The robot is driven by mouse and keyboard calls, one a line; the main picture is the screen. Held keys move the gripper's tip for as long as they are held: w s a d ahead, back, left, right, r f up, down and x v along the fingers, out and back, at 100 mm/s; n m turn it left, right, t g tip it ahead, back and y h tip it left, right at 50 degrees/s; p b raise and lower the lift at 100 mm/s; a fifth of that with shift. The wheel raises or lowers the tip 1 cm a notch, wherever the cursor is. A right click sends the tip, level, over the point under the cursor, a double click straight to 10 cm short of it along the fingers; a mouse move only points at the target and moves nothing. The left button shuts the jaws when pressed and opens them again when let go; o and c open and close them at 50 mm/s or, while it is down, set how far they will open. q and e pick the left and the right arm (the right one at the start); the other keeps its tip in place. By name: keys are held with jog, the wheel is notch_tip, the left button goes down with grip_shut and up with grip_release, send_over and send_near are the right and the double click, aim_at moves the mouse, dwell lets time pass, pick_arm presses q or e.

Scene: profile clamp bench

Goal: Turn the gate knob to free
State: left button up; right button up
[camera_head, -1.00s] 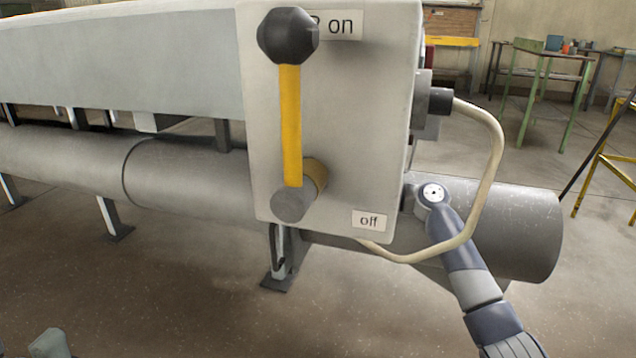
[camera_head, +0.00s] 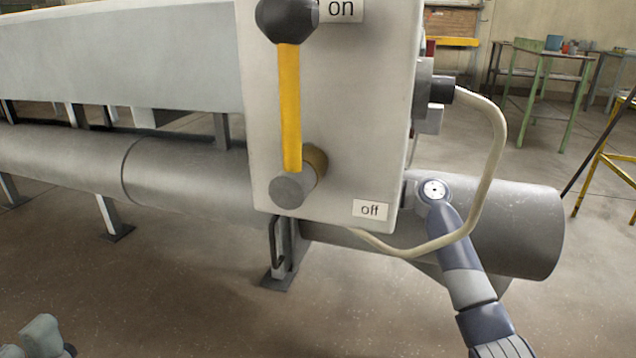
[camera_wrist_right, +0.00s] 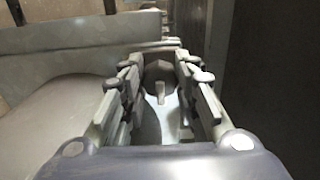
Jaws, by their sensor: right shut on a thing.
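A grey knob-like piece (camera_wrist_right: 160,90) with a small raised ridge lies between the fingers in the right wrist view; I take it as the gate knob. My right gripper (camera_wrist_right: 163,68) is shut on it, a finger on each side. In the head view my right wrist reaches to the right side of the pale panel box (camera_head: 370,110), and the fingers and knob are hidden there. No label for the knob's position can be read.
A yellow-handled lever (camera_head: 290,110) stands upright on the panel's face, between an "on" label (camera_head: 342,9) and an "off" label (camera_head: 370,209). A pale cable (camera_head: 497,150) loops around my right wrist. A large grey pipe (camera_head: 190,180) runs behind.

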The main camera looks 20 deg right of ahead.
jog(key=shift+a+f, duration=0.1)
jog(key=o, duration=1.1)
jog(key=v, duration=1.2)
jog(key=shift+s, duration=0.1)
